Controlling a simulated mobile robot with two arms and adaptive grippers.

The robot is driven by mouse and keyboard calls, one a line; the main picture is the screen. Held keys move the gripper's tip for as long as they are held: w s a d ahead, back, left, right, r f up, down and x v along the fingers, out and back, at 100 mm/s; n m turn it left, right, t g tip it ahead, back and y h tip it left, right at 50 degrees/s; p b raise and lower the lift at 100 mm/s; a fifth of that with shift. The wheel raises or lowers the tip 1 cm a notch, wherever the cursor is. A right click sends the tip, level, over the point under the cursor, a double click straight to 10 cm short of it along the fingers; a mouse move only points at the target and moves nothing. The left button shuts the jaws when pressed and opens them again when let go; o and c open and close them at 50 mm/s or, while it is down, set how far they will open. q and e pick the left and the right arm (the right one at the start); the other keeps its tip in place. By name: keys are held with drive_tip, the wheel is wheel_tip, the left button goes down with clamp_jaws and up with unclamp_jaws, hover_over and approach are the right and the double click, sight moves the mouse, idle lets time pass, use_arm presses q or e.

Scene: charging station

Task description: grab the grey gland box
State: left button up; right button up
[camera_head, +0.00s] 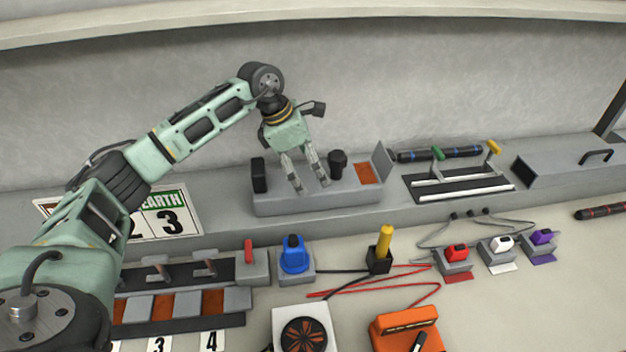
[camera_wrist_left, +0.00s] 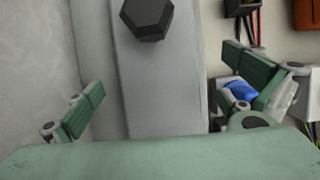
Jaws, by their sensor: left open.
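The grey gland box (camera_head: 285,200) sits on the raised grey ledge at the back of the bench. It is long and low, with a black block at its left end, a black round gland towards its right, and an orange-brown patch at the right end. My left gripper (camera_head: 311,186) is open, its fingers pointing down at the box's middle. In the left wrist view the grey box (camera_wrist_left: 160,90) lies between the spread fingers of the left gripper (camera_wrist_left: 164,72), with visible gaps either side. A black hexagonal gland stands on it there. My right gripper is not in view.
Right of the box are a rack with green and yellow handles (camera_head: 458,182) and a grey case (camera_head: 560,168). In front stand a blue knob (camera_head: 294,254), a yellow-handled black block (camera_head: 381,254) and an orange box (camera_head: 405,328). The wall is close behind.

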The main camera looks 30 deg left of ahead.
sight(314, 178)
use_arm(q)
drive_tip(key=shift+d+f, duration=0.15)
drive_tip(key=shift+f, duration=0.25)
drive_tip(key=x, duration=0.1)
drive_tip(key=p+x, duration=0.2)
drive_tip(key=shift+w+a+f, duration=0.1)
drive_tip(key=shift+a+f, duration=0.1)
drive_tip(key=shift+f, duration=0.25)
drive_tip(key=shift+w+f, duration=0.1)
drive_tip(key=shift+f, duration=0.2)
drive_tip(key=shift+d+f, duration=0.1)
drive_tip(key=c, duration=1.3)
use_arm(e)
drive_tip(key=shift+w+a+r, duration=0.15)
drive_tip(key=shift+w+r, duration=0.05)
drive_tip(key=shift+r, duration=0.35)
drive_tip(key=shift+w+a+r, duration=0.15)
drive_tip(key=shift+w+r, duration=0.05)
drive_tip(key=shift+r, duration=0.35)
